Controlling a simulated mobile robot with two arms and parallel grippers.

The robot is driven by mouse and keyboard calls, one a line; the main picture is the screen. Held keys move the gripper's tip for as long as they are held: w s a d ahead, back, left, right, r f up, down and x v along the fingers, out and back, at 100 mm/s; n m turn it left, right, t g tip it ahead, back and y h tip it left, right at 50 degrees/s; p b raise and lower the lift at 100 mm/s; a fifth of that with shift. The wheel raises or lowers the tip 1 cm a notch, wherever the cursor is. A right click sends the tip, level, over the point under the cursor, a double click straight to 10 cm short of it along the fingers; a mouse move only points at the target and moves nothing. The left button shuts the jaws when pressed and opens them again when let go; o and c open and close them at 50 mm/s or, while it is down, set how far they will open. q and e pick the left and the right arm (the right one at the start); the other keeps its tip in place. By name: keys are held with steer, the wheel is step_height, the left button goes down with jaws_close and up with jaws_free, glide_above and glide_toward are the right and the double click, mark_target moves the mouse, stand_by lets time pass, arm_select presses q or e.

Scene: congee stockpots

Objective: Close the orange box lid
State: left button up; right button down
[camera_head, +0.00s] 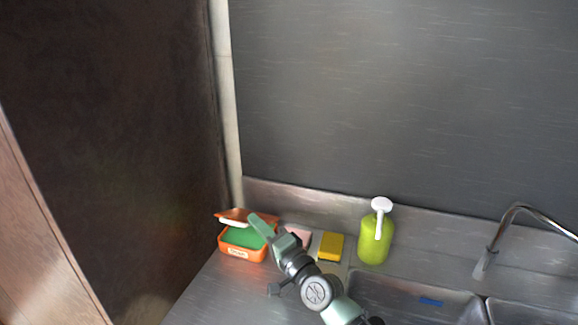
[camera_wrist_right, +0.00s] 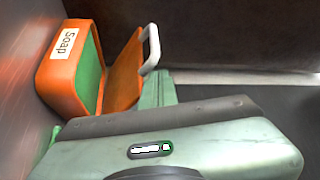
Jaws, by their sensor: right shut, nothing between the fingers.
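The orange box (camera_head: 243,252) stands at the left end of the steel counter, with a "Soap" label on its front and green inside. My left gripper is not in view.
A yellow sponge (camera_head: 331,246), a pink item (camera_head: 298,236) and a green pump bottle (camera_head: 375,238) stand right of the box. A sink (camera_head: 415,298) with a tap (camera_head: 491,252) lies further right. A dark wall (camera_head: 120,130) rises close on the left.

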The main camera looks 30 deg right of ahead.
steer(key=shift+a+f, duration=0.1)
steer(key=shift+f, duration=0.1)
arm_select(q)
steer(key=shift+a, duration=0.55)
arm_select(e)
steer(key=shift+a, duration=0.15)
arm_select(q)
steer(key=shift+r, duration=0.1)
arm_select(e)
steer(key=shift+s, duration=0.1)
